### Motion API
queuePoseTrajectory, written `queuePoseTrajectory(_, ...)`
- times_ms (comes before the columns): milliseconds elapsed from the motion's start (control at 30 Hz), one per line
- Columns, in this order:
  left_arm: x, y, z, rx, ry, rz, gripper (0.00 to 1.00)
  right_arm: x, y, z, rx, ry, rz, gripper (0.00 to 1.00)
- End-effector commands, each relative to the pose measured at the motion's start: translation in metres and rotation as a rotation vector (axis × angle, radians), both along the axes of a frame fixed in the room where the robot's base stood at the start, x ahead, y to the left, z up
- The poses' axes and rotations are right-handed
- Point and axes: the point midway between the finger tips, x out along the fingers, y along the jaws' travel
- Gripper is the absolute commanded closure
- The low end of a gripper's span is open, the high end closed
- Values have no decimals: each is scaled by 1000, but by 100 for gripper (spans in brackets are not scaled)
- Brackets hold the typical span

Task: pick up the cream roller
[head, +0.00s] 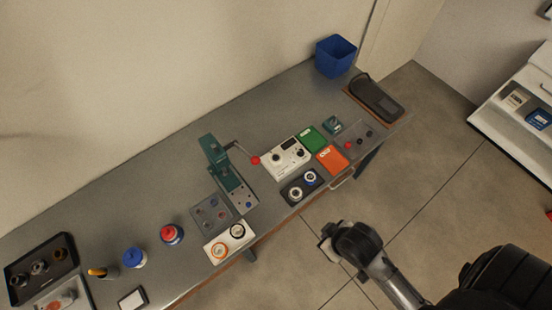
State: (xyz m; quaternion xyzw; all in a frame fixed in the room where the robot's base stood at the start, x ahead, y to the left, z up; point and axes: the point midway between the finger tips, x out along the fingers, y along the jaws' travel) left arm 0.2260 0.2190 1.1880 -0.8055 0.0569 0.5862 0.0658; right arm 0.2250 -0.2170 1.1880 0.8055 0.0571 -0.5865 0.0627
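No piece is clear enough in the head view for me to name it surely as the cream roller. A black tray (286,198) near the bench's front edge holds two pale round pieces: a whitish one (296,193) at the left and one with a blue ring (311,178) at the right. My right gripper (328,240) is over the floor in front of the bench, apart from the tray. Its fingers are too small and dark to show whether they are open. My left gripper is not in view.
A green press (222,167) with a red-knobbed lever stands left of a white control box (287,157). A white tray (214,250) holds an orange ring and a dark ring. Red and blue capped jars stand further left. A blue bin (335,55) is at the back.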

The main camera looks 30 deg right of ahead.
Motion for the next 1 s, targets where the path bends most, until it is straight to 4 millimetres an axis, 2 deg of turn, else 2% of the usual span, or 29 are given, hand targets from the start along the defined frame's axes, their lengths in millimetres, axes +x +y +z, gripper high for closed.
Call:
queuePoseTrajectory(67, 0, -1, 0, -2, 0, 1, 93, 0, 0, 0, 0, 0, 0, 100)
queuePoseTrajectory(767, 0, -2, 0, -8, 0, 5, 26, 0, 0, 0, 0, 0, 0, 100)
queuePoseTrajectory(1000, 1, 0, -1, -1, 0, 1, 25, 0, 0, 0, 0, 0, 0, 100)
